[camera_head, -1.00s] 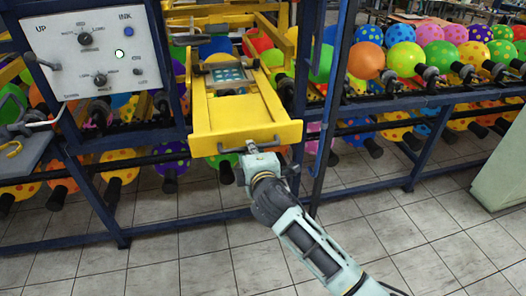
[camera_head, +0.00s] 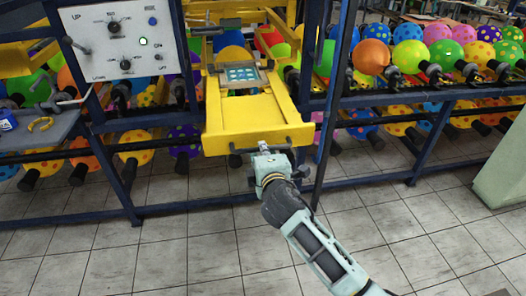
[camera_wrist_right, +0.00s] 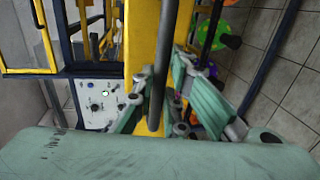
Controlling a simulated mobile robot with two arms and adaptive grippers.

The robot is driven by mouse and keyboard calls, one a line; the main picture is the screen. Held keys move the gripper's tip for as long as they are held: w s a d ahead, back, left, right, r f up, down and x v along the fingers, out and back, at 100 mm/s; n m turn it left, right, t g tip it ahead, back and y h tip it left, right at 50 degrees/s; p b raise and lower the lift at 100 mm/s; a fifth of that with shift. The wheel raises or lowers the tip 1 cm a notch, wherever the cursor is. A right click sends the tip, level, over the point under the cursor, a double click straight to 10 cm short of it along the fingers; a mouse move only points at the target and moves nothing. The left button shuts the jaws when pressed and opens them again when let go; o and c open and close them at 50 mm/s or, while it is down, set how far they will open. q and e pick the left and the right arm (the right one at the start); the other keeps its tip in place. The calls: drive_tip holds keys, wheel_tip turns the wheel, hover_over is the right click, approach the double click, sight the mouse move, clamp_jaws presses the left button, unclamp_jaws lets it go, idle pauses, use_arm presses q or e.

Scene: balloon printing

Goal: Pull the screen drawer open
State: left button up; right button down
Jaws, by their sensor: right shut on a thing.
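The yellow screen drawer (camera_head: 258,110) stands out from the blue machine frame towards me, with its small teal-patterned screen plate (camera_head: 242,74) near its back part. A dark bar handle runs along the drawer's front; it shows as a dark upright bar (camera_wrist_right: 163,60) in the right wrist view. My right gripper (camera_head: 264,154) is at the middle of the drawer front, shut on this handle. In the right wrist view its pale green fingers (camera_wrist_right: 172,108) lie on either side of the bar. The gripper hides part of the handle. My left gripper is not in view.
A white control panel (camera_head: 122,38) with knobs is left of the drawer. A grey shelf (camera_head: 40,131) holds a yellow hook-shaped item. Racks of coloured balloons run along the blue frame. A pale green cabinet (camera_head: 502,170) stands right. The tiled floor in front is clear.

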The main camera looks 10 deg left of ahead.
drive_tip(key=c, duration=1.8)
unclamp_jaws()
drive_tip(key=v, duration=1.2)
drive_tip(key=shift+f, duration=0.15)
